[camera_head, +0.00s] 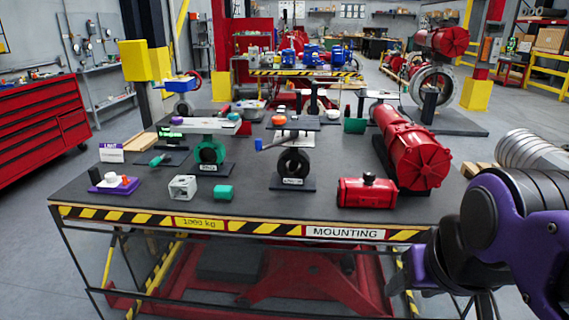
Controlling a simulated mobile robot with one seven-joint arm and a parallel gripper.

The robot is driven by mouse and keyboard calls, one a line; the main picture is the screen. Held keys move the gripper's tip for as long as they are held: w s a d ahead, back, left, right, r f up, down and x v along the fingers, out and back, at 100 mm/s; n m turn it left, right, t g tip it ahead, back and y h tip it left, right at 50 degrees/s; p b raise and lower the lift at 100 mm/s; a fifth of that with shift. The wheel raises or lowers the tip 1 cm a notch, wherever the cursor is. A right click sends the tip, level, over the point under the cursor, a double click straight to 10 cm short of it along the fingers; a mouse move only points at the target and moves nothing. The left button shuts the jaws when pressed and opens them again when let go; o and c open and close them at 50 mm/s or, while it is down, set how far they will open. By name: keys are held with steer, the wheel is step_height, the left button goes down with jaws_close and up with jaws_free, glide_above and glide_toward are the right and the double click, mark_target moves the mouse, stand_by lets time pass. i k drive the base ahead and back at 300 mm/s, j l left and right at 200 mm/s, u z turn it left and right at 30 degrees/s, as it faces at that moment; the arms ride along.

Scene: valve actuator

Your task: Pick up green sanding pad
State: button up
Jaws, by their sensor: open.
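I cannot tell for certain which green object is the sanding pad. A green-handled tool (158,160) lies on a dark mat at the left. A darker green box-like piece (355,125) sits farther back, left of the large red actuator. My purple and black arm fills the lower right.
A large red cylinder actuator (410,150) and a smaller red housing (368,192) occupy the bench's right side. Valves stand upright at the centre (293,163) and left (208,152). A purple tray (114,184) sits at front left. The front strip is mostly clear.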

mark_target(222, 193)
steer(key=i+j, duration=0.2)
steer(key=j, duration=0.15)
steer(key=i+j, duration=0.15)
steer(key=j, duration=0.25)
steer(key=i+j, duration=0.2)
steer(key=j, duration=0.15)
